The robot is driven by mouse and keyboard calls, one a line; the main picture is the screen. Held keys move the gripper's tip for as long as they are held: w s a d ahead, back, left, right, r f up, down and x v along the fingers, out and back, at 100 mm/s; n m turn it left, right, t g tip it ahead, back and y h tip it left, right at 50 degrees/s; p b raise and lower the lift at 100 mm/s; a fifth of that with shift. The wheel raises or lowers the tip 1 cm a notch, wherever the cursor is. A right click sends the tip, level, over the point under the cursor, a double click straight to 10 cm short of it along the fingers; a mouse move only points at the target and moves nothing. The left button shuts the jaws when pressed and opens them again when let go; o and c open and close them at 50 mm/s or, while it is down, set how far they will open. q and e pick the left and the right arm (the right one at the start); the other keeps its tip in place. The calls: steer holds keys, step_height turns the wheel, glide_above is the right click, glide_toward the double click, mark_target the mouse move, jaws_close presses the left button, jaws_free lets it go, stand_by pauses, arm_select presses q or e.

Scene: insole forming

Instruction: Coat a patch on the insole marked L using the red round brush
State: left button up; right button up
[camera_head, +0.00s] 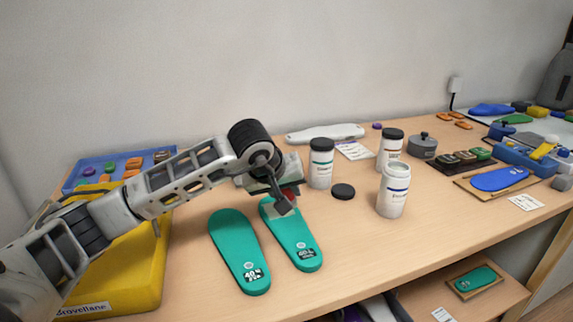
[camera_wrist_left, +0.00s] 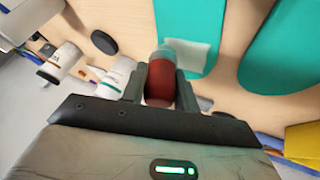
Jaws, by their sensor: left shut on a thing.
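Two teal insoles lie side by side on the table: a left one (camera_head: 238,250) and a right one (camera_head: 297,240). Each has a small white print near its front end, too small to read surely as L or R. My left gripper (camera_head: 284,197) is over the far end of the right insole. It is shut on the red round brush (camera_wrist_left: 159,82), whose red body sits between the fingers in the left wrist view. The brush's paler tip is at the insole (camera_wrist_left: 190,22), beside a pale whitish patch (camera_wrist_left: 188,54); whether it touches is unclear. My right gripper is not in view.
An open white jar (camera_head: 393,195) stands right of the insoles, with a black lid (camera_head: 343,191) lying nearby. Black-lidded jars (camera_head: 320,163) (camera_head: 391,150) stand behind. A yellow case (camera_head: 125,275) and blue tray (camera_head: 92,170) are at left. The table front is clear.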

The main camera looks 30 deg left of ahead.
arm_select(q)
steer(key=shift+r+p, duration=0.45)
steer(key=shift+r, duration=0.4)
steer(key=shift+r+p, duration=1.15)
steer(key=shift+r, duration=0.8)
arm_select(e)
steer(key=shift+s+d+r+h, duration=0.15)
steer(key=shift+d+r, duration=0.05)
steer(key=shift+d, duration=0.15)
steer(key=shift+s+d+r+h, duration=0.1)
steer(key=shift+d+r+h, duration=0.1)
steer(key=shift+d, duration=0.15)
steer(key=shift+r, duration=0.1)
